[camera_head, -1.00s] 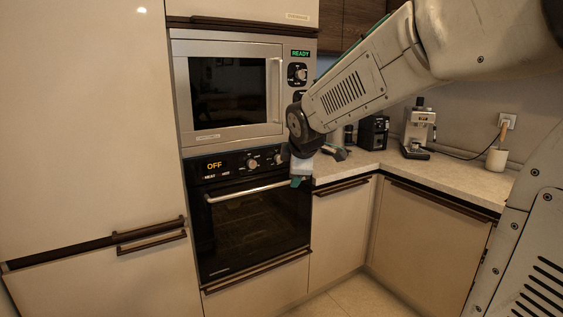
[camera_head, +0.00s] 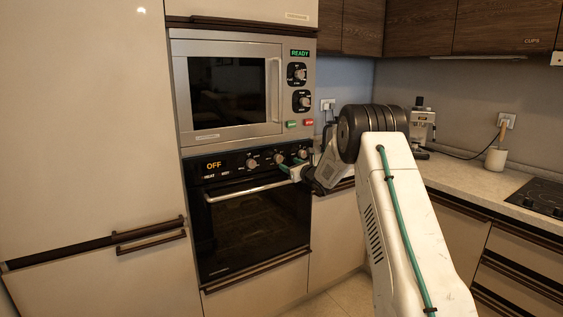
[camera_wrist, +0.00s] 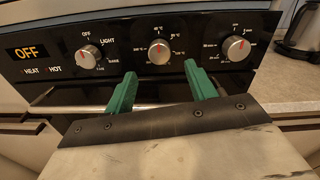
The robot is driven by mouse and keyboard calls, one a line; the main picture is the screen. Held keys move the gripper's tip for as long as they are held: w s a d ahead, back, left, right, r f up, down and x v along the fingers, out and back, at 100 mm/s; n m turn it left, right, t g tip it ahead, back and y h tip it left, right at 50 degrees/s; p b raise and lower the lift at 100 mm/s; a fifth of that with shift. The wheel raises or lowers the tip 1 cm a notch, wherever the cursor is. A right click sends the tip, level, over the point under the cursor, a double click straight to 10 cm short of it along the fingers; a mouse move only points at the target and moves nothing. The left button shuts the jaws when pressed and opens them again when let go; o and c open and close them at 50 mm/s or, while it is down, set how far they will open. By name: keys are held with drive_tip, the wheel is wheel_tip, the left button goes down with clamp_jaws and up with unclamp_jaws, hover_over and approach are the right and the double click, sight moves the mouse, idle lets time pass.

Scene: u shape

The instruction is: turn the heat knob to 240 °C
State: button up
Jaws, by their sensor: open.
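The heat knob (camera_wrist: 159,51) is the round silver middle knob on the black oven panel, with °C marks around it. Its red pointer mark is near the top; the small numbers are hard to read. It also shows in the head view (camera_head: 279,158). The oven display (camera_wrist: 27,52) reads OFF. My gripper (camera_wrist: 160,70) has two green fingers, spread apart and empty. They point at the panel, one to each side below the heat knob, and do not appear to touch it. In the head view my gripper (camera_head: 290,170) is in front of the panel's right part.
The function knob (camera_wrist: 88,56), marked OFF and LIGHT, is left of the heat knob. A timer knob (camera_wrist: 236,47) is on the right. The oven door handle (camera_head: 248,190) runs below the panel. The microwave (camera_head: 228,90) is above. A kettle (camera_wrist: 300,30) stands at the right.

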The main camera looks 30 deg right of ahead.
sight(280, 159)
drive_tip(key=w, duration=0.7)
drive_tip(key=shift+a, duration=0.25)
drive_tip(key=c, duration=1)
